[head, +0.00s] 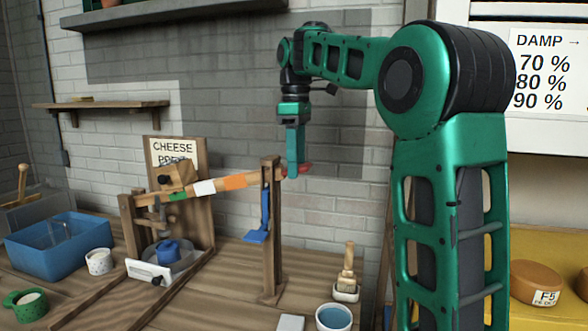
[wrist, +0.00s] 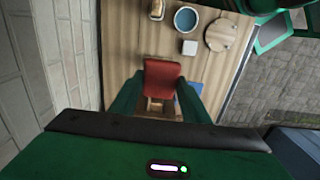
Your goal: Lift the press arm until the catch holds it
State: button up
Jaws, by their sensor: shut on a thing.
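The press arm (head: 218,186) is a wooden bar with green, white and orange bands. It slopes up to the right from the cheese press, passing the slotted wooden post (head: 272,240). Its red end (head: 306,168) sticks out to the right of the post. My gripper (head: 294,168) points down and is shut on that red end. In the wrist view, the red end (wrist: 162,78) lies between the fingers of my gripper (wrist: 158,98). A blue catch (head: 265,208) hangs on the post below the bar. Whether it touches the bar is unclear.
The press stands left with a blue-lidded pot (head: 167,252) under it. A blue tub (head: 58,243), a white cup (head: 99,261) and a green cup (head: 25,304) stand further left. A brush (head: 346,276) and a bowl (head: 334,317) stand right of the post.

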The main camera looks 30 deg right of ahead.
jog(key=shift+w+a+r, duration=0.15)
jog(key=shift+w+r, duration=0.1)
jog(key=shift+r, duration=0.6)
jog(key=o, duration=1.5)
notch_tip(320, 180, up, 7)
jog(key=shift+w+r, duration=0.2)
